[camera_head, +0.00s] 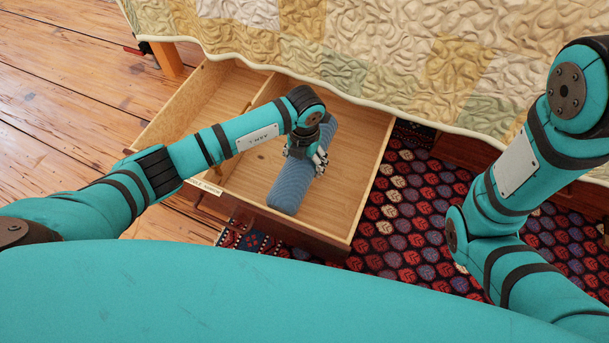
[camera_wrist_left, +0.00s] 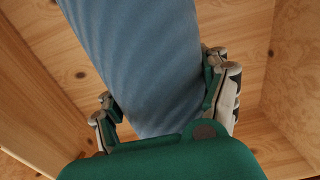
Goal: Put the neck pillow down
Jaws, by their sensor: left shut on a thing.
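The neck pillow (camera_head: 291,186) is a blue, ribbed, roll-shaped cushion. In the head view it lies lengthwise in or just above the right compartment of the open wooden drawer (camera_head: 354,190). My left gripper (camera_head: 318,161) is shut on the pillow around its middle. In the left wrist view the pillow (camera_wrist_left: 140,60) passes between the two fingers of the left gripper (camera_wrist_left: 165,100), with the drawer's wood around it. I cannot tell whether the pillow touches the drawer floor. My right arm shows at the right, but its gripper is out of view.
A bed with a patchwork quilt (camera_head: 400,50) overhangs the drawer's back. The drawer's left compartment (camera_head: 205,105) looks empty behind a thin divider. A patterned dark red rug (camera_head: 420,210) lies to the right. Plank floor (camera_head: 60,90) is bare at the left.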

